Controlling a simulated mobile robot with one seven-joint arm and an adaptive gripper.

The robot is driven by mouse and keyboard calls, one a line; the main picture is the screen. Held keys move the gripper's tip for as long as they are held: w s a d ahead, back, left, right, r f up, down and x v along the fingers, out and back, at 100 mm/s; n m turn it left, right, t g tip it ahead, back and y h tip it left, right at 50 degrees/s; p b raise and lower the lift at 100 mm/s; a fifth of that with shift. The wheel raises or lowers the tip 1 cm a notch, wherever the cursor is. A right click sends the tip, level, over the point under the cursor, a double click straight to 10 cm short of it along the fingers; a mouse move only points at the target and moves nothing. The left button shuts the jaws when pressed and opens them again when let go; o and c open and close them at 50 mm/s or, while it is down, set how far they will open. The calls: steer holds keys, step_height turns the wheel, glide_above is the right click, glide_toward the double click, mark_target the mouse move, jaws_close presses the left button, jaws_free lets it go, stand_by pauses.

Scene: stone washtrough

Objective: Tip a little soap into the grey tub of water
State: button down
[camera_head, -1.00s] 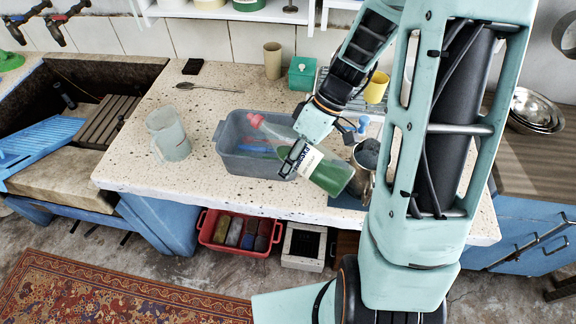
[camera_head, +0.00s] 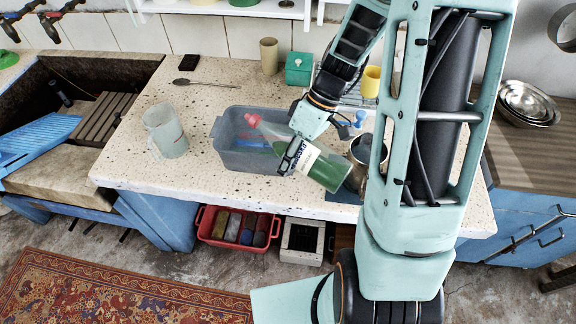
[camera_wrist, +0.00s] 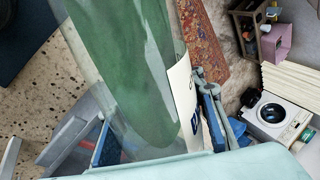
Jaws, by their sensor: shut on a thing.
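My gripper (camera_head: 293,156) is shut on a clear bottle of green soap (camera_head: 327,172) with a white label and a red cap or spout. The bottle leans far over, its red end up and left above the grey tub (camera_head: 228,159), its base to the right beyond the tub. Green liquid spreads along the bottle towards its neck. No stream from the spout can be made out. Blue things lie inside the tub; the water surface is hard to tell. In the wrist view the bottle (camera_wrist: 125,60) fills the middle, with part of the tub at lower left.
A clear jug (camera_head: 165,132) stands left of the tub. A metal pot (camera_head: 362,150) is close right of the bottle, partly hidden by my arm. A green box (camera_head: 298,69), beige cup (camera_head: 269,56) and yellow cup (camera_head: 371,82) stand behind. A spoon (camera_head: 205,83) lies at back left.

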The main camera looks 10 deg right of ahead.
steer(key=shift+s+d+f+g+h, duration=0.2)
steer(key=shift+f+g+h, duration=0.1)
steer(key=shift+f, duration=0.15)
steer(key=shift+f, duration=0.1)
steer(key=shift+s+g+p, duration=0.15)
steer(key=shift+g+p, duration=0.15)
steer(key=shift+p, duration=0.2)
steer(key=shift+d+f+m+h, duration=0.15)
steer(key=shift+f+m+h, duration=0.15)
steer(key=shift+h, duration=0.2)
steer(key=shift+s+d+r+g+h+p, duration=0.1)
steer(key=shift+s+d+g+h+p, duration=0.15)
steer(key=shift+g+p, duration=0.5)
stand_by(0.9)
